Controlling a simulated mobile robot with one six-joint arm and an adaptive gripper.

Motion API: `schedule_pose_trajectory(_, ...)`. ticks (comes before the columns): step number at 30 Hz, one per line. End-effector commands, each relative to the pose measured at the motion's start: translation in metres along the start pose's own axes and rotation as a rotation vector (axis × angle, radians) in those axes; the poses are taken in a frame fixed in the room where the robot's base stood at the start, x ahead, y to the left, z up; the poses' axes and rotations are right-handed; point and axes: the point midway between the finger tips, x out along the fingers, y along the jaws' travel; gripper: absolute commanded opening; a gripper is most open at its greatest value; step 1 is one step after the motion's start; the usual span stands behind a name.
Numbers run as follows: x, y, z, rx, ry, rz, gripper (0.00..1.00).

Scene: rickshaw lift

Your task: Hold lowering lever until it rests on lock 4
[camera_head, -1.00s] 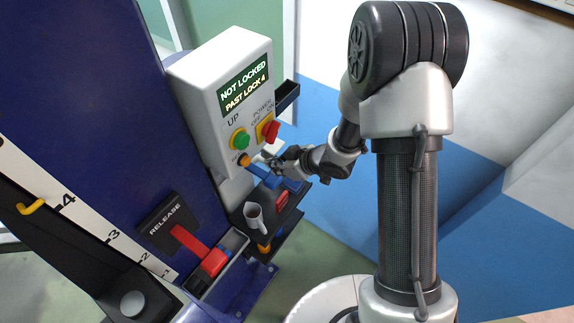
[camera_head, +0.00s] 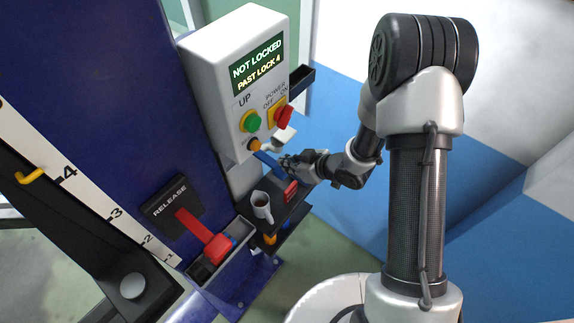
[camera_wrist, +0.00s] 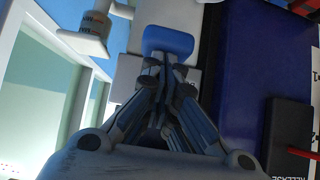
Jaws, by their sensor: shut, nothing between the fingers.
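The blue lowering lever (camera_head: 268,164) sticks out below the control box (camera_head: 222,85). My gripper (camera_head: 286,165) is shut and empty, with its fingertips at the lever's right side. In the wrist view, the fingertips (camera_wrist: 167,60) meet the near edge of the blue lever pad (camera_wrist: 168,40). I cannot tell whether they press on it. The display (camera_head: 257,66) reads "NOT LOCKED" and "PAST LOCK 4". A yellow pointer (camera_head: 30,177) stands beside the 4 on the white scale (camera_head: 96,196).
A green UP button (camera_head: 251,122) and a red power switch (camera_head: 284,116) are on the box. A red RELEASE lever (camera_head: 200,230) is on the blue post (camera_head: 110,90). A shelf below the gripper holds a grey mug (camera_head: 262,206) and a red item (camera_head: 291,190).

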Motion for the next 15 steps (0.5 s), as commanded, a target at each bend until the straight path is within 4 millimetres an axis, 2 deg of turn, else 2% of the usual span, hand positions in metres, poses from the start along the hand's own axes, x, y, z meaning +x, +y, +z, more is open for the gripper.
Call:
schedule_pose_trajectory(1,0.007,0.0,0.012,0.003,0.021,0.001,0.0)
schedule_pose_trajectory(13,0.031,0.0,0.045,0.001,0.148,0.001,0.0)
schedule_pose_trajectory(15,0.028,0.0,0.041,0.0,0.147,0.001,0.0)
